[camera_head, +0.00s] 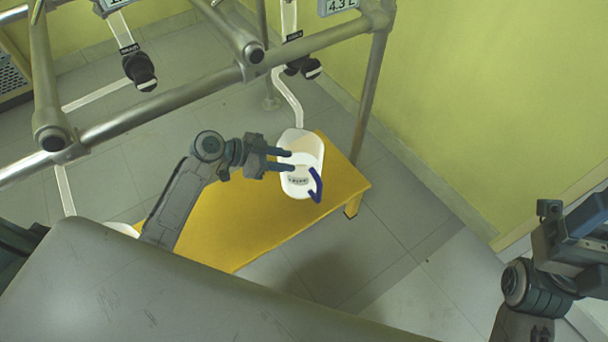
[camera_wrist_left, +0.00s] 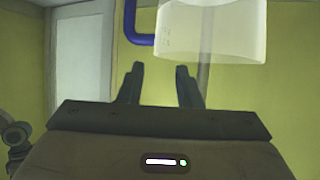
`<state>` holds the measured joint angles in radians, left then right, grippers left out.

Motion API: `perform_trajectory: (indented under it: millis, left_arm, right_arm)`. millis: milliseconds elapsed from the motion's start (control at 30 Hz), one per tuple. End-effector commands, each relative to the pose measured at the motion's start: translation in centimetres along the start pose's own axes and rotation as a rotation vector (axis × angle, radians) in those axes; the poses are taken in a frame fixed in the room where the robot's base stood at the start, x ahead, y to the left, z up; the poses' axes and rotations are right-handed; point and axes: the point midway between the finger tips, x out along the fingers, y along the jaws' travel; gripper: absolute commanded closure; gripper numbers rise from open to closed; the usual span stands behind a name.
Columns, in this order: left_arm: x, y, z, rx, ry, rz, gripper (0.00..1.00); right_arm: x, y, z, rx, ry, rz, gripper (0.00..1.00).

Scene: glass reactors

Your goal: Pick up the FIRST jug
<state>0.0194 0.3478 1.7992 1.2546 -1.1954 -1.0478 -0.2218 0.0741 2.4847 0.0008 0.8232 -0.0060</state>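A white jug (camera_head: 300,150) with a blue handle (camera_head: 316,186) stands at the right end of the yellow bench, under a glass outlet tube. My left gripper (camera_head: 291,160) is beside it, and its fingers overlap the jug's left side in the head view. In the left wrist view, my left gripper (camera_wrist_left: 160,70) is open with nothing between its fingers. The jug's pale body (camera_wrist_left: 215,32) and blue handle (camera_wrist_left: 141,39) show above the fingertips there. My right gripper (camera_head: 580,235) is at the right edge, and its fingers are not clear.
The yellow bench (camera_head: 245,225) stands on grey tiles. A white rim (camera_head: 122,229) shows at its left end, mostly hidden by my body. A metal pipe frame (camera_head: 170,106) with black valves (camera_head: 140,70) runs above. A yellow-green wall (camera_head: 470,100) is at right.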

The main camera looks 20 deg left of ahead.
Motion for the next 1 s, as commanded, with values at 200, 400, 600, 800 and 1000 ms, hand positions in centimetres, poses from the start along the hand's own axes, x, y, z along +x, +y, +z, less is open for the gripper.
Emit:
perform_trajectory:
  millis: [200, 400, 600, 800, 1000]
  left_arm:
    - [2.9, 0.3, 0.7, -0.002, 0.005, 0.0, 0.69]
    - [5.0, 0.4, 0.6, -0.001, 0.002, 0.0, 0.69]
    - [5.2, 0.4, 0.6, 0.0, -0.001, -0.001, 0.69]
    - [5.2, 0.4, 0.6, 0.0, 0.0, -0.001, 0.94]
    - [5.2, 0.4, 0.6, -0.001, 0.0, 0.0, 1.0]
  right_arm:
    - [-0.7, 0.0, -0.1, -0.001, 0.016, 0.006, 0.33]
    - [-0.8, 0.0, 0.0, -0.005, 0.021, 0.008, 0.33]
    - [-0.7, 0.0, 0.0, -0.006, 0.023, 0.011, 0.33]
    - [-0.6, 0.0, -0.1, -0.006, 0.025, 0.013, 0.33]
    - [-0.6, 0.0, -0.1, -0.006, 0.026, 0.015, 0.33]
